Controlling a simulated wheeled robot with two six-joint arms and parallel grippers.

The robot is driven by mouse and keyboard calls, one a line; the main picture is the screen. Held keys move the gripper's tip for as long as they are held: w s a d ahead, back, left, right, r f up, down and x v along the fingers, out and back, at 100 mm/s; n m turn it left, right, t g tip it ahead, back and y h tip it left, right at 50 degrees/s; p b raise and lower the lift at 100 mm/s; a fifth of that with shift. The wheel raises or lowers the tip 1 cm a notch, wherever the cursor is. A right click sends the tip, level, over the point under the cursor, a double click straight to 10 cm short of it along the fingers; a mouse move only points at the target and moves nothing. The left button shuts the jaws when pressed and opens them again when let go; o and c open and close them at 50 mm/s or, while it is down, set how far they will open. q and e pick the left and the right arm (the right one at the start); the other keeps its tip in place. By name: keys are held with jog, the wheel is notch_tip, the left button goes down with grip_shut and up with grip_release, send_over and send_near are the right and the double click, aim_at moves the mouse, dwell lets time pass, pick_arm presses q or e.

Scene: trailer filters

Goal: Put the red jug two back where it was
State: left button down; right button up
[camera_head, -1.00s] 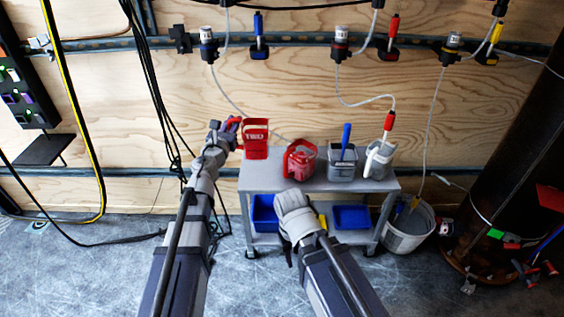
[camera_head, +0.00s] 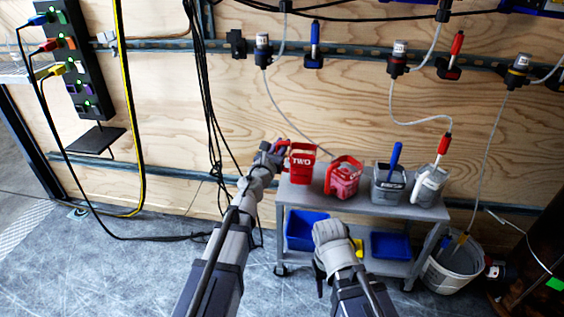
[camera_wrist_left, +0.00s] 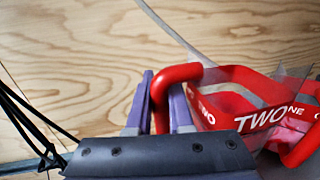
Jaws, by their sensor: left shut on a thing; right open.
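The red jug two (camera_head: 302,163), with a white "TWO" label, is upright at the left end of the grey cart top (camera_head: 325,201). I cannot tell whether its base touches the cart. My left gripper (camera_head: 279,147) is shut on its red handle, left of the body. In the left wrist view the purple fingers (camera_wrist_left: 160,105) stand on either side of the handle (camera_wrist_left: 170,82), and the jug's label (camera_wrist_left: 262,118) faces me. My right gripper (camera_head: 320,272) is open and low in front of the cart, mostly hidden by its own arm.
Right of jug two stand another red jug (camera_head: 343,178) and two grey jugs, one (camera_head: 388,185) with a blue handle inside. Blue bins (camera_head: 305,230) sit on the lower shelf. A white bucket (camera_head: 455,265) stands right of the cart. Black cables (camera_head: 212,110) hang at left.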

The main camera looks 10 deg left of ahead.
pick_arm(q)
notch_tip(320, 180, down, 4)
jog(key=b, duration=0.3)
jog(key=shift+r+b, duration=0.15)
jog(key=shift+b, duration=0.2)
jog(key=c, duration=1.3)
grip_release()
jog(key=o, duration=0.5)
